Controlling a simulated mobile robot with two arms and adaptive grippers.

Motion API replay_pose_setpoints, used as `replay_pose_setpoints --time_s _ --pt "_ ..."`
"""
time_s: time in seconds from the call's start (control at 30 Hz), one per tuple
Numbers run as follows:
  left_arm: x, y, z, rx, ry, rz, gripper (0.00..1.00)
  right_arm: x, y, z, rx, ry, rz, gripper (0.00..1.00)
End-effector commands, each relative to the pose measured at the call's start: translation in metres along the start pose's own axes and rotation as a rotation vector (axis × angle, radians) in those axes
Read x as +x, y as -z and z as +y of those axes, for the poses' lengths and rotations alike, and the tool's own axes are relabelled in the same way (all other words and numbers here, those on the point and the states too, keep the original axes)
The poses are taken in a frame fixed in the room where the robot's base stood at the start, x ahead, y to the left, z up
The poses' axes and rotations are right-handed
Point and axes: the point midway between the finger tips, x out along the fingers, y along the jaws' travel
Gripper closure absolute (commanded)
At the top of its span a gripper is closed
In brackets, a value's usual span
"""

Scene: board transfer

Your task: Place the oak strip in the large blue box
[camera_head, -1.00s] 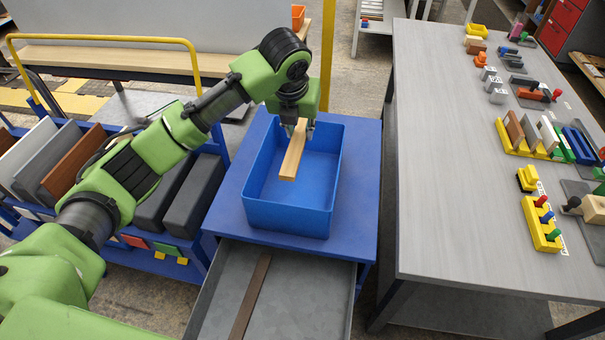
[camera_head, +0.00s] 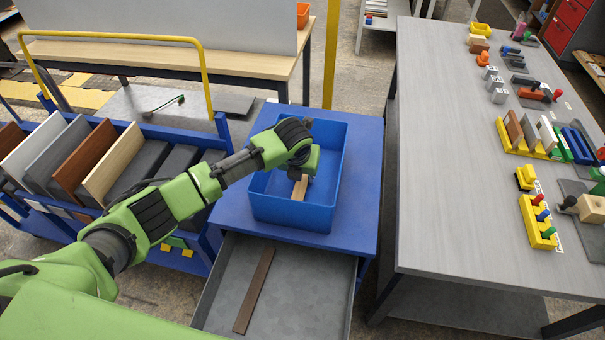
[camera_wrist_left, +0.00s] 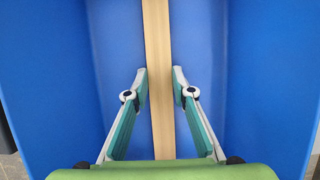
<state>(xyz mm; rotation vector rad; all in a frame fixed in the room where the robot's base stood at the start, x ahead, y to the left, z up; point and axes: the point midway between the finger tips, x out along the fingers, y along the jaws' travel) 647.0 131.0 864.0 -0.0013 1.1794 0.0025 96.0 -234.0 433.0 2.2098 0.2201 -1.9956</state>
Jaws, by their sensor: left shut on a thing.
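The oak strip (camera_head: 300,187) is a light wooden bar inside the large blue box (camera_head: 290,213). My left gripper (camera_head: 302,172) reaches down into the box and is shut on the strip; the arm hides the strip's far part in the head view. In the left wrist view the strip (camera_wrist_left: 158,60) runs lengthwise between the fingers (camera_wrist_left: 160,88), with blue walls on both sides. I cannot tell whether the strip touches the box floor. My right gripper is not in view.
The box stands on a blue table (camera_head: 358,200). Below it is a grey tray (camera_head: 310,270) with a dark brown strip (camera_head: 254,291). A rack with upright boards (camera_head: 112,163) stands left. A grey table (camera_head: 440,180) with several small objects stands right.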

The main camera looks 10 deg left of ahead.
Motion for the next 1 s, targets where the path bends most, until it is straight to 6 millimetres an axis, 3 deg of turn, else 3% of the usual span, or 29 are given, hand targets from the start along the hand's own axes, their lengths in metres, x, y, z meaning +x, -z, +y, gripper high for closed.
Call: replay_pose_setpoints --time_s 0.2,0.23,0.3,0.73,1.0 --pt "0.002 0.000 0.000 0.000 0.000 -0.002 0.99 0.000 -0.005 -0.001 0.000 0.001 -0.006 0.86" --pt "0.002 0.001 0.000 0.000 0.000 -0.001 0.74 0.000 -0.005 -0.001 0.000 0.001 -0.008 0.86" --pt "0.002 0.001 0.000 0.000 0.000 -0.001 0.60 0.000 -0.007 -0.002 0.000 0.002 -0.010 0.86" --pt "-0.003 0.000 0.000 0.000 0.000 -0.002 0.60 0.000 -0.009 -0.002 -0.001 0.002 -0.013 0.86" --pt "-0.046 -0.002 0.000 0.001 0.002 -0.006 0.60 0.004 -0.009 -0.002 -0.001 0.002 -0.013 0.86"
